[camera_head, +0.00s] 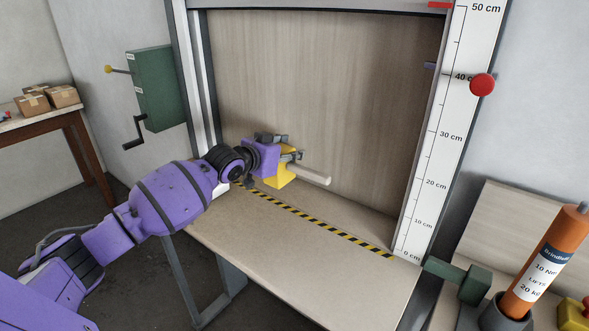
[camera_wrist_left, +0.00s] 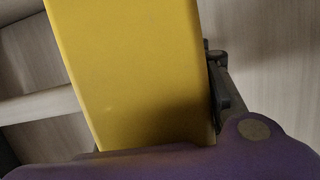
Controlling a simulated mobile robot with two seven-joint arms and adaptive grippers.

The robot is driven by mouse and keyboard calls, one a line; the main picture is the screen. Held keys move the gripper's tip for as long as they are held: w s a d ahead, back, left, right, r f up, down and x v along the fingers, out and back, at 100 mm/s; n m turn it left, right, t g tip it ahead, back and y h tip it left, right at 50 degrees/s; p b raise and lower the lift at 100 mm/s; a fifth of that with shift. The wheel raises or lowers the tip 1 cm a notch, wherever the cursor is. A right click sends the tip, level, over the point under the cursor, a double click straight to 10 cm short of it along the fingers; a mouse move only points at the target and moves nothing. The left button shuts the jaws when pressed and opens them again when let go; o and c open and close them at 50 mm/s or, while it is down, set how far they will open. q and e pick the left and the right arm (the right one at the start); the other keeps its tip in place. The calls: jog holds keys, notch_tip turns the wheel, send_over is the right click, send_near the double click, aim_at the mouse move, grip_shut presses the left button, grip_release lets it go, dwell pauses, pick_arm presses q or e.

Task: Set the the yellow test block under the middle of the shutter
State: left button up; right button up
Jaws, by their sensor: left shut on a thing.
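The yellow test block (camera_head: 281,178) is held in my left gripper (camera_head: 284,158), toward the left part of the shutter opening. In the left wrist view the block (camera_wrist_left: 140,75) fills the middle, with a dark finger against its right side. A pale round bar (camera_head: 315,176) sticks out to the right beside the block; I cannot tell whether it is joined to it. The block is close above the bench near the striped line; contact with the bench is unclear. The shutter's grey lower edge (camera_head: 320,7) is raised at the top of the frame. My right gripper is out of view.
A yellow-black striped line (camera_head: 318,220) crosses the bench (camera_head: 290,250) below the opening; its middle and right are clear. A centimetre scale (camera_head: 437,150) with a red knob (camera_head: 482,85) stands right. An orange cylinder (camera_head: 545,260) is at lower right, a green crank box (camera_head: 160,88) at left.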

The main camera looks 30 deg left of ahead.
pick_arm(q)
jog(key=shift+w+d+f, duration=0.1)
jog(key=shift+w+f, duration=0.4)
jog(key=shift+f, duration=0.55)
jog(key=shift+w+a+f, duration=0.1)
jog(key=shift+w+f, duration=0.35)
jog(key=shift+f, duration=0.65)
jog(key=shift+w+d+f, duration=0.1)
jog(key=shift+w+f, duration=0.4)
jog(key=shift+f, duration=0.55)
jog(key=o, duration=1.2)
jog(key=shift+f+b, duration=0.15)
jog(key=shift+b, duration=0.15)
jog(key=shift+o, duration=0.2)
jog(key=shift+r, duration=0.2)
jog(key=p+v, duration=0.1)
jog(key=v, duration=1.1)
jog(key=shift+f, duration=0.1)
